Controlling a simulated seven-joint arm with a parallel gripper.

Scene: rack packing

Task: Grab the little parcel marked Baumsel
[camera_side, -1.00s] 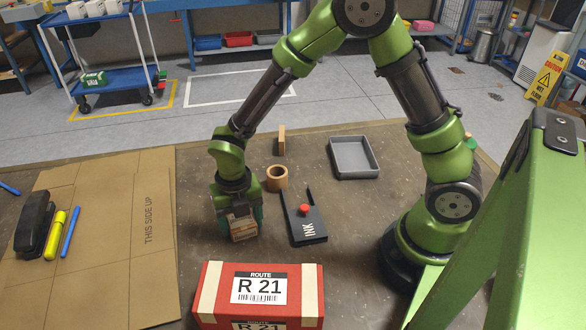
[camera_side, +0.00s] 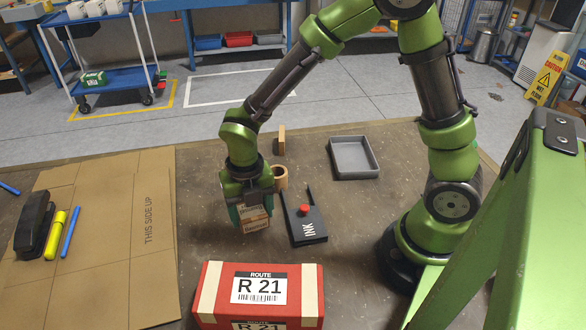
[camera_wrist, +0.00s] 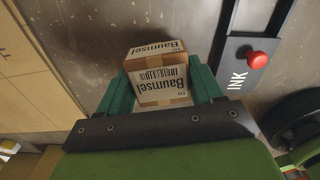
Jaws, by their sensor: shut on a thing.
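The little parcel marked Baumsel (camera_wrist: 158,78) is a small brown box with white labels and a barcode. In the wrist view it sits between the two teal fingers of my gripper (camera_wrist: 160,85), which is shut on it. In the side view the parcel (camera_side: 254,219) hangs under my gripper (camera_side: 250,212), left of the black ink pad. It looks raised a little above the table, with a shadow on the table in the wrist view.
A black INK pad with a red knob (camera_side: 304,225) lies to the right. A tape roll (camera_side: 280,178) stands behind, and an empty grey tray (camera_side: 334,166) farther right. A red R 21 box (camera_side: 215,291) is in front. Flat cardboard (camera_side: 110,260) covers the left side.

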